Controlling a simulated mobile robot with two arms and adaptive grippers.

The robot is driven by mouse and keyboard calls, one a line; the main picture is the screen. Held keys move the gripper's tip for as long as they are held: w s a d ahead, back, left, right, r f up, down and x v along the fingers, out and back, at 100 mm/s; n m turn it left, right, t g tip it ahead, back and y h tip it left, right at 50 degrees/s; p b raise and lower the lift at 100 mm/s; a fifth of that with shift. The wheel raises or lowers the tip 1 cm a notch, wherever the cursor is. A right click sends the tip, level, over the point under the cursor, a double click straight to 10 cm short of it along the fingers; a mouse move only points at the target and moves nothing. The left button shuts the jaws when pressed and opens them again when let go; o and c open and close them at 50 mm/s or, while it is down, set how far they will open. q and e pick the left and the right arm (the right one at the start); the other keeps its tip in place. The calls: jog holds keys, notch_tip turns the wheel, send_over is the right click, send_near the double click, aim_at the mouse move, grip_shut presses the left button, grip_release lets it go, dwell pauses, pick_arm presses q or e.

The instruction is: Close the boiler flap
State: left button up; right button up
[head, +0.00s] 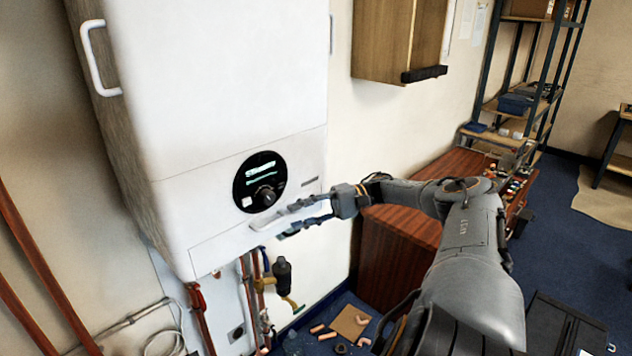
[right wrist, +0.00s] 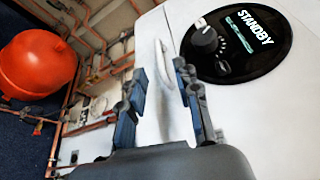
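The white boiler (head: 225,80) hangs on the wall at the left in the head view. Its flap (head: 222,247) is the lower front panel, below the round black display. It looks about in line with the front, but I cannot tell whether it is fully shut. A white curved handle (right wrist: 183,72) shows in the right wrist view. My right gripper (head: 284,221) is at the flap, its fingers apart. In the right wrist view the handle lies just beyond and between the open fingertips (right wrist: 167,84); I cannot tell if they touch it. My left gripper is out of view.
The display with knob (right wrist: 222,45) reads STANDBY and sits close to the fingers. Pipes and valves (head: 277,280) hang below the boiler. A red vessel (right wrist: 38,65) is beyond them. A brown cabinet (head: 400,250) stands right of the boiler.

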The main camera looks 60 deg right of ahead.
jog(key=shift+v, duration=2.25)
